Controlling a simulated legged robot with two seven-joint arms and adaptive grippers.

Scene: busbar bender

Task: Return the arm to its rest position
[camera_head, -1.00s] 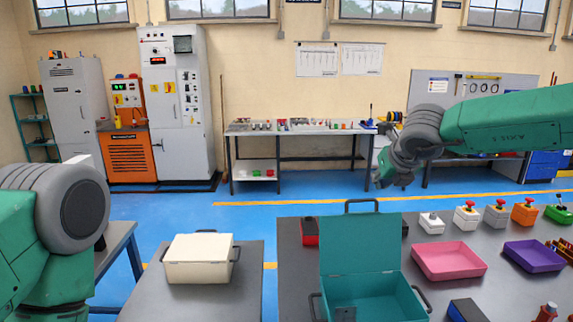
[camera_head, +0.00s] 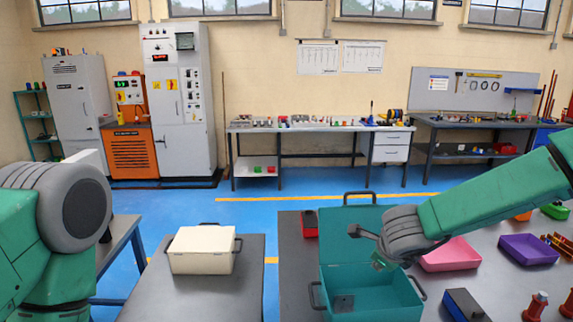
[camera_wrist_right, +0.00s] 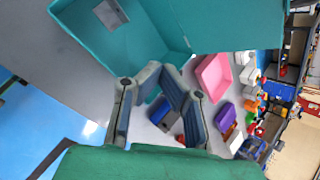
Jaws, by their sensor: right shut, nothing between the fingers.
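My right arm (camera_head: 490,205) reaches in from the right in the head view, its grey wrist (camera_head: 403,228) in front of the open teal box's lid and above its right side. My right gripper (camera_wrist_right: 158,82) shows in the wrist view, shut and empty. In the head view its fingers are hard to make out. The teal box (camera_head: 370,306) stands with its lid up; a grey block (camera_head: 344,303) lies inside. The box also shows at the top of the wrist view (camera_wrist_right: 165,30). Of my left arm, only the upper part shows at the left edge; its gripper is out of view.
A cream box (camera_head: 201,250) sits on a separate table at left. A pink tray (camera_head: 452,254), a purple tray (camera_head: 528,249) and a blue-black block (camera_head: 466,305) lie on the right table, beside and below my right arm. The air above the back benches is clear.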

